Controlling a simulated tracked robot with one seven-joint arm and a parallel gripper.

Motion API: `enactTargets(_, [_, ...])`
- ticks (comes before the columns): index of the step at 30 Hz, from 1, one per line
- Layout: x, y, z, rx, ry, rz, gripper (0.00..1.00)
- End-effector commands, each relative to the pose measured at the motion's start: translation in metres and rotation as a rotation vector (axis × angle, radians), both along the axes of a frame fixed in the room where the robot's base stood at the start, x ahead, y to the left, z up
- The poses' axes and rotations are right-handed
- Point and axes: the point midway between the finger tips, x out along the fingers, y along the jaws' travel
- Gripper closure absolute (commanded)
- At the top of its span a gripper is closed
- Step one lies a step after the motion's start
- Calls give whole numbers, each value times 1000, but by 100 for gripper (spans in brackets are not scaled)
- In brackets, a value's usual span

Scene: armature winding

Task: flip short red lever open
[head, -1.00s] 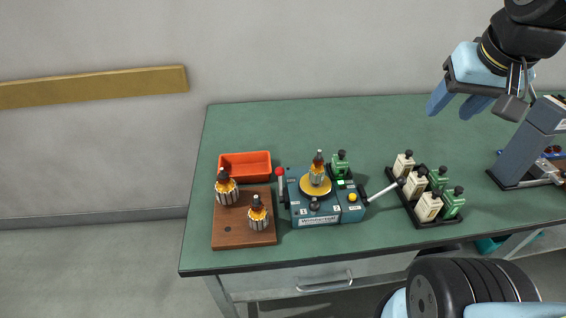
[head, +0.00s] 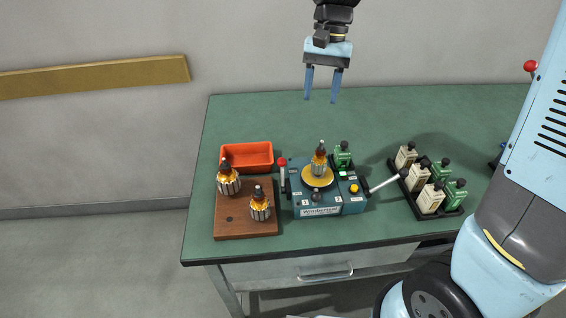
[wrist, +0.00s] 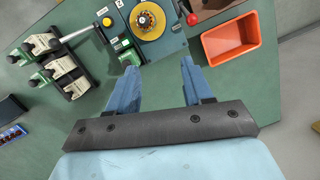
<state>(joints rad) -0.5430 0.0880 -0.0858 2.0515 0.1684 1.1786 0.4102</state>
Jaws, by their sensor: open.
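The short red lever (head: 282,163) stands upright at the left side of the blue winding machine (head: 322,210), its red ball knob on top of a pale rod. In the wrist view the red knob (wrist: 192,19) shows near the top, just right of the machine's yellow disc (wrist: 147,22). My gripper (head: 320,99) is open and empty. It points down above the back of the table, well behind and above the machine, and apart from the lever. In the wrist view its two blue fingers (wrist: 160,70) are spread with green table between them.
An orange bin (head: 246,157) lies left of the lever. A brown board (head: 233,230) with two armatures stands in front of it. A long lever with a black knob (head: 404,173) sticks out right. A black tray (head: 448,212) holds several bottles. The back table is clear.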

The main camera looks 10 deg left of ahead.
Motion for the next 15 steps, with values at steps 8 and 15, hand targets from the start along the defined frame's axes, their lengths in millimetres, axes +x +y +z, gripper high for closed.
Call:
enactTargets(8, [6,69,-50,-81,136,8,49])
enactTargets(15, [4,91,-68,-115,175,8,49])
